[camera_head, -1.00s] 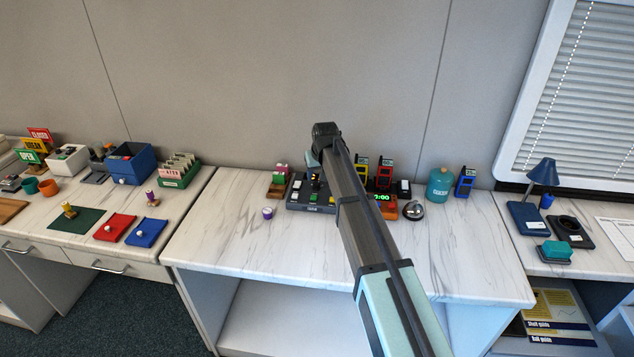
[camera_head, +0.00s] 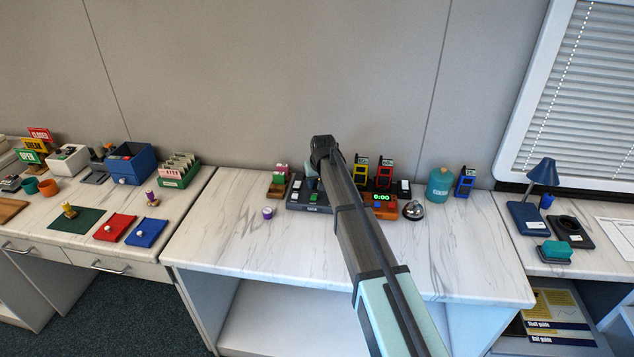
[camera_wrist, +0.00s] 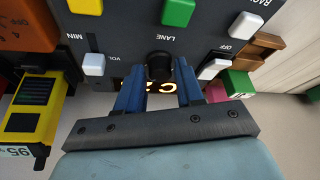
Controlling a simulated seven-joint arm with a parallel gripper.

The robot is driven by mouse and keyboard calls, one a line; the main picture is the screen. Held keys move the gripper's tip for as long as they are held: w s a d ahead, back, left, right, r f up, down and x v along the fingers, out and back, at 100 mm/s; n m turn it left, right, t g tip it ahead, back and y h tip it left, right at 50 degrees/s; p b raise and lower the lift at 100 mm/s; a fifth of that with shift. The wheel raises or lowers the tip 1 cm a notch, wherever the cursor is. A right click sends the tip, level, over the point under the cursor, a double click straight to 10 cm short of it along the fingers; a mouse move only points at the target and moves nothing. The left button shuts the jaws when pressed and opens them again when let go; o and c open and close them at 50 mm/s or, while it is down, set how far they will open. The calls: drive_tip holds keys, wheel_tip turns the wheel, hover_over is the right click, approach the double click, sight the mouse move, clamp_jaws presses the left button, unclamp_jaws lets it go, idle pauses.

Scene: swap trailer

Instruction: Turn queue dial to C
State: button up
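The dark control panel (camera_head: 318,209) stands on the middle counter against the wall, partly hidden behind my arm. In the wrist view the panel (camera_wrist: 120,22) fills the upper part, its lettering turned around. A round black dial (camera_wrist: 158,65) sits beside the word LANE, with glowing characters partly visible past it. My gripper (camera_wrist: 160,72) has its blue fingers on either side of the dial. They look slightly apart from it, though contact is hard to judge. The dial's pointer is not clear. In the head view my gripper (camera_head: 312,183) is low over the panel.
White (camera_wrist: 93,64) and green (camera_wrist: 178,12) controls sit close around the dial. An orange clock unit (camera_head: 384,212), a bell (camera_head: 413,210) and yellow and red radios stand right of the panel. A purple-and-white item (camera_head: 267,213) stands in front left. The front counter is clear.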

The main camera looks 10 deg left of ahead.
clamp_jaws()
drive_tip(key=shift+n, duration=0.6)
drive_tip(key=shift+o, duration=1.7)
unclamp_jaws()
drive_tip(key=v, duration=1.4)
drive_tip(key=shift+d, duration=0.2)
drive_tip(key=shift+w, duration=0.1)
